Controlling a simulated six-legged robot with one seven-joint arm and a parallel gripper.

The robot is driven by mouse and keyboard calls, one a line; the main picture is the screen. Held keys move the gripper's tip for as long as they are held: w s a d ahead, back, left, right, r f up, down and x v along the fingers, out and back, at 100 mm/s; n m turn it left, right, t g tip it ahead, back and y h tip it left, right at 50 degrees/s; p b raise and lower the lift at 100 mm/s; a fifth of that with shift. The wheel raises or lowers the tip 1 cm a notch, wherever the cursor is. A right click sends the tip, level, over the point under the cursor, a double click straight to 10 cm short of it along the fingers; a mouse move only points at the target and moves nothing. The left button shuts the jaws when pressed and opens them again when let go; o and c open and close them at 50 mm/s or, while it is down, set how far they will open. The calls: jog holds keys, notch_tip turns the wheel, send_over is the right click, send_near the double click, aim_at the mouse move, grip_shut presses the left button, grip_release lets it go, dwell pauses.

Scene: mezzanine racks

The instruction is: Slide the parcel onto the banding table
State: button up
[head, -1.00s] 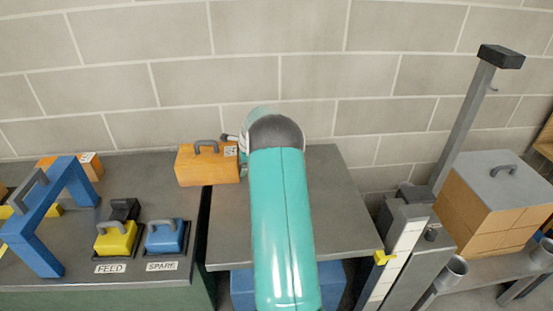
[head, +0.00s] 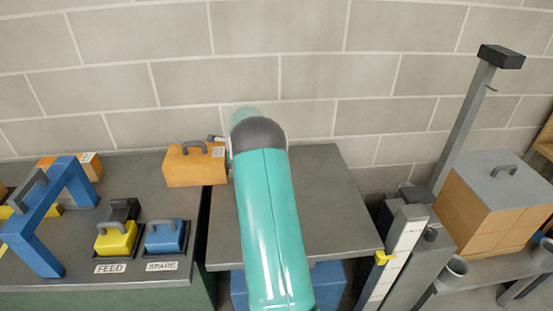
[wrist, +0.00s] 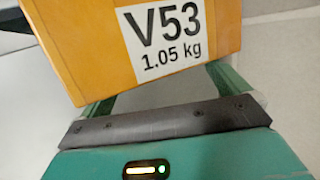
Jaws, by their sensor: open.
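The parcel (head: 190,170) is an orange box with a grey handle on top. In the head view it stands upright, mostly on the left bench's right end (head: 185,205), with its right end over the dark gap beside the grey table (head: 330,205). Its label, V53 1.05 kg, fills part of the wrist view on its orange face (wrist: 95,50). My gripper (wrist: 165,92) is open, with its fingers spread beside the parcel's labelled end. Whether they touch it, I cannot tell. In the head view my arm hides most of the gripper.
On the left bench stand a blue arch (head: 32,235), a yellow block (head: 116,238) at FEED and a blue block (head: 164,236) at SPARE. A grey post (head: 465,120) and a large orange carton (head: 490,215) stand right. The grey table's visible top is clear.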

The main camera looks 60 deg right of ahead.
aim_at(218, 160)
jog(key=shift+w+a, duration=1.85)
jog(key=shift+w, duration=0.25)
jog(key=shift+w+a, duration=0.85)
jog(key=shift+w, duration=0.1)
dwell(0.6)
jog(key=shift+s+d, duration=0.1)
jog(key=shift+s+d, duration=0.95)
jog(key=shift+s, duration=0.15)
jog(key=shift+r, duration=6.5)
